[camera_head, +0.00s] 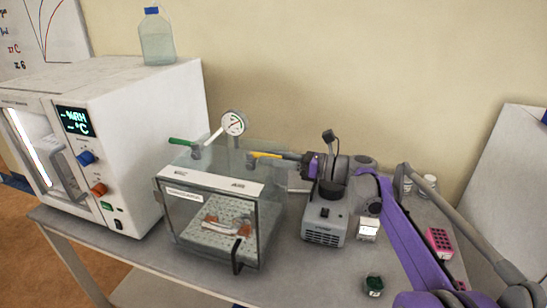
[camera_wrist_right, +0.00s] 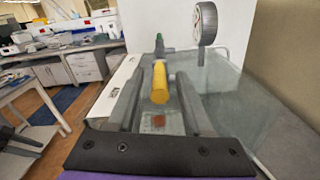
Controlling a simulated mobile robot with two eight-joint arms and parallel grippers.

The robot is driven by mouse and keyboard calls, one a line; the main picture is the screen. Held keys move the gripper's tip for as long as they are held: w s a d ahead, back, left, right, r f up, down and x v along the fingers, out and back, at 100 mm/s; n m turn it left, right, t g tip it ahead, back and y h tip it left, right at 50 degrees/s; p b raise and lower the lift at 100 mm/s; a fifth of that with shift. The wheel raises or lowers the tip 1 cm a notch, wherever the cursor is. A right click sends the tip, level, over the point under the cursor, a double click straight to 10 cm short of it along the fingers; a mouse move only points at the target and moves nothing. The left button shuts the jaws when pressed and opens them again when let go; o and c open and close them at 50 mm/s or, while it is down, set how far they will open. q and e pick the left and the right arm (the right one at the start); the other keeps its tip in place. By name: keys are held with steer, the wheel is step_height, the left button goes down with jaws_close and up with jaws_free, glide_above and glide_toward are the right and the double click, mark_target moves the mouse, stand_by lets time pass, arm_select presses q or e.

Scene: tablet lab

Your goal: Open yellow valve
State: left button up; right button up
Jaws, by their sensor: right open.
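The yellow valve (camera_head: 262,154) is a short yellow handle on top of the clear vacuum chamber (camera_head: 263,215), at its right rear. My right gripper (camera_head: 284,156) reaches it from the right, just above the chamber lid. In the right wrist view the yellow valve (camera_wrist_right: 159,84) lies lengthwise between the two open grey fingers. I cannot tell whether either finger touches it. The valve's base is hidden behind the handle. My left gripper is not in view.
A green valve (camera_head: 180,141) and a round gauge (camera_head: 234,122) stand on the chamber's top. A grey pump (camera_head: 324,220) is to its right. A white climate cabinet (camera_head: 150,110) stands on the left. Small bottles, a green-lidded jar (camera_head: 374,286) and a pink rack (camera_head: 438,241) are at the right.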

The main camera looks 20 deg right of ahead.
jaws_close()
stand_by(1.4)
